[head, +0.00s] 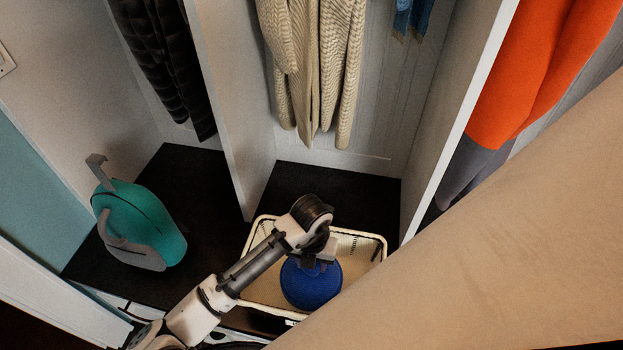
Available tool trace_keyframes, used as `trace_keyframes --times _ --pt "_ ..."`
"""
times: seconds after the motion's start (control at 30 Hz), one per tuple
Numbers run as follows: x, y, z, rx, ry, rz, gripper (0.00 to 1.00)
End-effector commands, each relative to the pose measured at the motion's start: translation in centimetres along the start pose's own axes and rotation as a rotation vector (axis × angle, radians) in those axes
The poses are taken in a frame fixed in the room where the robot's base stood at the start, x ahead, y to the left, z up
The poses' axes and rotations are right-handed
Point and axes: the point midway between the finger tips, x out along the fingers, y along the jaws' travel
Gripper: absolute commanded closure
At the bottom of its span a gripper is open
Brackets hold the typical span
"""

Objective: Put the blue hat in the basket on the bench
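The blue hat (311,287) shows as a round blue shape within the outline of the basket, near its front side. The basket (383,246) is cream-coloured with a dark-edged rim and stands on the dark bench in the middle cubby. My gripper (318,264) is over the basket, at the upper edge of the hat, and overlaps it in the picture. The fingertips are small and dark against the hat, so I cannot tell whether they grip it. I also cannot tell whether the hat rests on the basket floor or is held above it. My arm hides part of the basket's left side.
A teal backpack (140,225) stands on the dark bench (190,185) at the left. White dividers (222,110) flank the middle cubby. A cream knit cardigan (312,70), a dark puffer jacket (170,60) and orange clothing (530,75) hang above. A large tan surface (500,260) fills the lower right.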

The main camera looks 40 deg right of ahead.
Motion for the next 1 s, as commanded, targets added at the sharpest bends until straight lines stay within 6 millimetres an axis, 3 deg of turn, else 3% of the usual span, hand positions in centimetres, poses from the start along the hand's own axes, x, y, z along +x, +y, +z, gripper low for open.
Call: trace_keyframes --times 0.2,0.6,0.63,0.77,1.0 --pt "3.0 0.0 0.0 -0.001 0.002 -0.001 0.94" --pt "3.8 0.0 0.0 0.001 0.0 0.0 0.94" --pt "3.6 0.0 0.0 0.0 0.0 0.0 0.55" --pt "3.5 0.0 0.0 0.0 0.0 -0.001 0.38" --pt "3.5 0.0 0.0 0.0 0.0 -0.001 0.37"
